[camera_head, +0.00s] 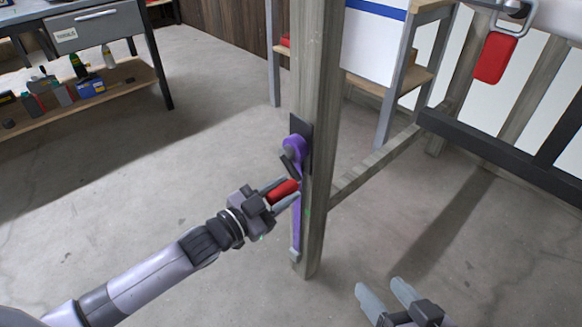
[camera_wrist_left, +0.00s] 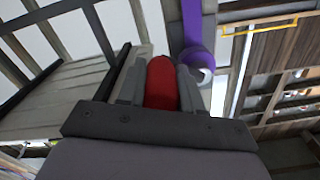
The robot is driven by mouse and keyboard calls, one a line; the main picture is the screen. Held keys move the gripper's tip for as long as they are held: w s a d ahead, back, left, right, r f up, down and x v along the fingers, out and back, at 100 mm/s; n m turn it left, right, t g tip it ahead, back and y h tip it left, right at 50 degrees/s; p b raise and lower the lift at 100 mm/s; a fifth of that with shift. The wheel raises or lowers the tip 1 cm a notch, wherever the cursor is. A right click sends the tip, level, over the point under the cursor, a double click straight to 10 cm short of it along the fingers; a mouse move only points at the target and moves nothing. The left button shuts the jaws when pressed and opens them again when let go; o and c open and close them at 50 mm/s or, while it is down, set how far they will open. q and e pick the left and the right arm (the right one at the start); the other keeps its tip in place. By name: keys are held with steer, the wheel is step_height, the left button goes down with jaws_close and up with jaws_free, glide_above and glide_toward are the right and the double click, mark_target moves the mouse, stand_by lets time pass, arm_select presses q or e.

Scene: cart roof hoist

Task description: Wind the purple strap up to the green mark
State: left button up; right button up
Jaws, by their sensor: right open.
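A purple strap (camera_head: 296,225) hangs down the face of a wooden post from a purple winch drum (camera_head: 294,146) on a dark plate. A small grey fitting (camera_head: 294,254) is at its lower end. My left gripper (camera_head: 282,193) is shut on the winch's red crank handle (camera_wrist_left: 161,82), with a finger on each side. The strap (camera_wrist_left: 191,25) also shows behind the fingers in the left wrist view. My right gripper (camera_head: 382,288) is open and empty at the bottom, right of the post.
The wooden post (camera_head: 321,120) stands upright, with a low rail (camera_head: 375,158) running right from it. A dark metal bar (camera_head: 490,155) and a red block (camera_head: 495,58) hanging from a hook are at the right. A workbench (camera_head: 90,25) stands at upper left. The floor between is clear.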

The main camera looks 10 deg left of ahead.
stand_by(0.4)
arm_select(q)
steer(key=shift+r, duration=0.1)
steer(key=r+p, duration=0.2)
steer(key=p, duration=0.1)
steer(key=d+r+p, duration=0.1)
steer(key=r, duration=0.1)
steer(key=shift+s+p, duration=0.35)
steer(key=shift+p, duration=0.05)
steer(key=shift+f, duration=0.1)
steer(key=r+p, duration=0.2)
steer(key=a+r+p, duration=0.1)
steer(key=r, duration=0.1)
steer(key=shift+w+a+p, duration=0.1)
steer(key=shift+w+p, duration=0.25)
steer(key=shift+w, duration=0.05)
steer(key=shift+f, duration=0.25)
